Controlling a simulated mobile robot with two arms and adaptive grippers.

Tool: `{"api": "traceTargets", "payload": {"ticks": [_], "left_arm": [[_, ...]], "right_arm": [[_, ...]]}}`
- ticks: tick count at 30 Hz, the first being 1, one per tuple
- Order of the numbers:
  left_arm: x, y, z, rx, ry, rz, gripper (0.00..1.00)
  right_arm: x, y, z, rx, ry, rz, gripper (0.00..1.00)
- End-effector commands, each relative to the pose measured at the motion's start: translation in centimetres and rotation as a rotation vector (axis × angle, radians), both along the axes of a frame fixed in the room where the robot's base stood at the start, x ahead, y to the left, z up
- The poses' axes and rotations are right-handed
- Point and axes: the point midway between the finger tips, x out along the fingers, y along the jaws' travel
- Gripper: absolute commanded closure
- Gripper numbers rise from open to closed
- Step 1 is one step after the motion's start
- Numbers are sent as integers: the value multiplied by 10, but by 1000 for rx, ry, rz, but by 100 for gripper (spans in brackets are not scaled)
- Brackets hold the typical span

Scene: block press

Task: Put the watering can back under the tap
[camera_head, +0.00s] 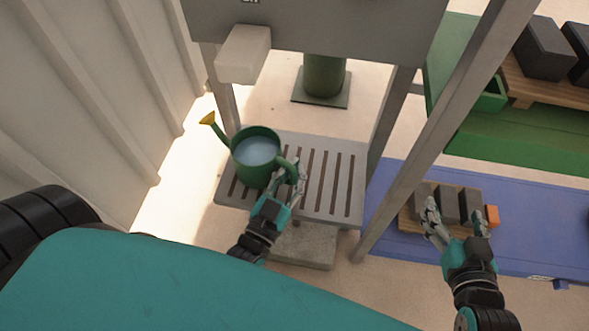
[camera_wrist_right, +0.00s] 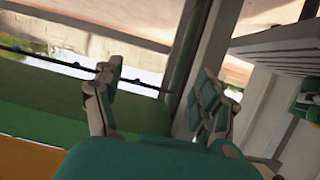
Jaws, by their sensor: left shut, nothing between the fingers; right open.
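The green watering can (camera_head: 240,170) stands upright on the left part of a slatted grey platform (camera_head: 340,155). It holds bluish water, and its yellow-tipped spout points to the upper left. My left gripper (camera_head: 290,176) is at the can's handle on its right side. Its fingers are shut with nothing between them; whether they touch the handle I cannot tell. My right gripper (camera_head: 457,214) is open and empty over the blue surface, and its spread fingers also show in the right wrist view (camera_wrist_right: 163,92). A pale block-shaped outlet (camera_head: 243,54) juts from the grey panel above the can; no separate tap is clear.
Grey posts (camera_head: 445,125) frame the platform, one between my two grippers. A blue table (camera_head: 390,190) at right bears a wooden board with dark blocks (camera_head: 448,203) and an orange block (camera_head: 492,216). A green bench (camera_head: 530,140) stands behind. A corrugated wall (camera_head: 80,90) bounds the left.

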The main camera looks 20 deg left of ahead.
Motion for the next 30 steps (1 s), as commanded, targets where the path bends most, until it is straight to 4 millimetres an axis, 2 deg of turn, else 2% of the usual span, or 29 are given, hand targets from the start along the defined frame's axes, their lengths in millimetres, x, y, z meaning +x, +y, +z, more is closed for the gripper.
{"api": "traceTargets", "payload": {"ticks": [15,23,30], "left_arm": [[0,0,-3,4,-6,1,100],[0,0,-3,2,-4,0,67],[-1,0,-7,-2,4,0,67]], "right_arm": [[5,2,10,13,-56,3,26],[5,3,10,14,-56,3,26],[4,3,9,13,-50,4,26]]}}
